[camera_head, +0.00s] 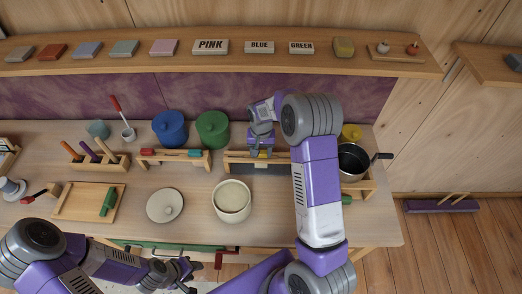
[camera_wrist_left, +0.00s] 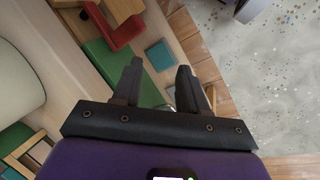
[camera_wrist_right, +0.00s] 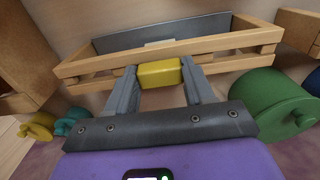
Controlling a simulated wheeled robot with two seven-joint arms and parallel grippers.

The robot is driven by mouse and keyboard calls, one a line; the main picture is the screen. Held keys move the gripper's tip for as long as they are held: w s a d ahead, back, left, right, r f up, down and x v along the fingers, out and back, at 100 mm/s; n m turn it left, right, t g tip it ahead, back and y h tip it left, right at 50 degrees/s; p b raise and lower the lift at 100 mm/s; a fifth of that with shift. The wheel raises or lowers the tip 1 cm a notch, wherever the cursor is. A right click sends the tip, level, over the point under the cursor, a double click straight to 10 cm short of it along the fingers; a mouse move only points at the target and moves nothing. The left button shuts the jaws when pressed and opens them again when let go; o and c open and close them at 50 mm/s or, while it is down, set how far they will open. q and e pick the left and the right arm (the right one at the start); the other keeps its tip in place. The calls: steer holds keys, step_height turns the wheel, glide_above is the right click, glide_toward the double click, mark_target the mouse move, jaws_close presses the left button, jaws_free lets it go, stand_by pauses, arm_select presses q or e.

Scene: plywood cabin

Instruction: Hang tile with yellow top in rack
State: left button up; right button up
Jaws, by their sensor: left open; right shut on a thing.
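The tile with the yellow top (camera_wrist_right: 160,73) is between the fingers of my right gripper (camera_wrist_right: 152,85), at the wooden rack (camera_wrist_right: 225,45). Only its yellow top shows clearly; its lower part is hidden. In the head view, the tile's yellow top (camera_head: 264,153) shows under my right gripper (camera_head: 261,146), above the rack (camera_head: 232,158) at the back of the worktop. I cannot tell whether the tile rests on the rack's rails. My left gripper (camera_head: 180,272) is open and empty near the front edge; it also shows in the left wrist view (camera_wrist_left: 157,85).
Blue (camera_head: 170,128) and green (camera_head: 212,129) pots stand left of the rack. A cream bowl (camera_head: 232,199) stands in front. A dark pan (camera_head: 353,160) is at the right. A shelf (camera_head: 220,62) with several labelled blocks runs above.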

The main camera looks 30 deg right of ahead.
steer(key=o, duration=1)
steer(key=shift+c, duration=0.2)
step_height(320, 180, up, 8)
steer(key=shift+f, duration=0.2)
steer(key=shift+f, duration=0.1)
